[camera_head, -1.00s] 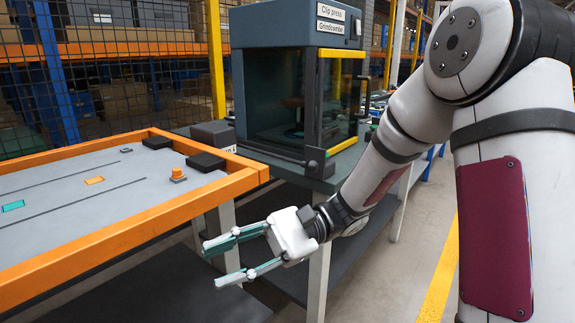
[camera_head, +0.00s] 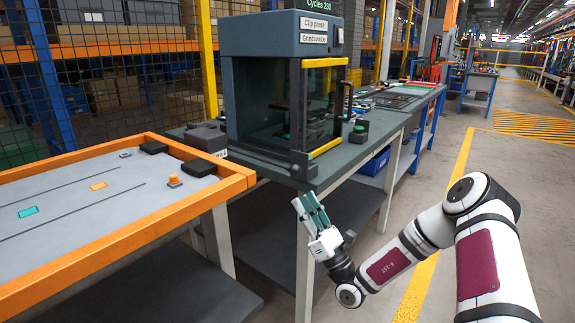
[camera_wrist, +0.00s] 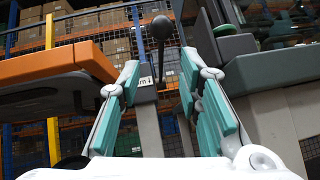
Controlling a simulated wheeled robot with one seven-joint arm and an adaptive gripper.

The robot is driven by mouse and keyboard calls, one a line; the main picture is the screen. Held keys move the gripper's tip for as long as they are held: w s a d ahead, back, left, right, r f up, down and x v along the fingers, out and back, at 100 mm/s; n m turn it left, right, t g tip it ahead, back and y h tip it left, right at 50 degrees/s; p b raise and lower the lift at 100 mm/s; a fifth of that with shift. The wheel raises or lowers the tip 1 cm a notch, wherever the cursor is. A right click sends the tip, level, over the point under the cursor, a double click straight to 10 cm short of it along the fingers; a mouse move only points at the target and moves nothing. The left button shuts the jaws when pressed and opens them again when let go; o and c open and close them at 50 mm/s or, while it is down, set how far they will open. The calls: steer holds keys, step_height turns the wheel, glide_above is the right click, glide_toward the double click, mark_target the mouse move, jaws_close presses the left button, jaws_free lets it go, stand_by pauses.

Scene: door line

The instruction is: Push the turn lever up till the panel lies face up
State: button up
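A dark lever with a round ball knob (camera_wrist: 161,27) shows in the wrist view, beyond my fingertips and between them in the picture. It looks apart from both fingers. I cannot make it out in the head view. A grey panel (camera_head: 75,200) with teal and orange patches lies in an orange frame (camera_head: 110,243) at the left; I cannot tell which face shows. My gripper (camera_head: 309,203) is open and empty, teal fingers pointing up, in front of the press bench. Its spread fingers also show in the wrist view (camera_wrist: 160,65).
A clip press (camera_head: 285,90) with a glass door and black handle (camera_head: 347,101) stands on a dark green bench (camera_head: 335,165). A grey box (camera_head: 205,138) with a label sits by the frame's far right corner. The floor right of the bench (camera_head: 400,210) is open.

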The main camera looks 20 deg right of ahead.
mark_target(284, 167)
steer(key=b+x, duration=0.1)
steer(key=x, duration=1)
steer(key=shift+w+r, duration=0.3)
steer(key=shift+a, duration=0.1)
jaws_close()
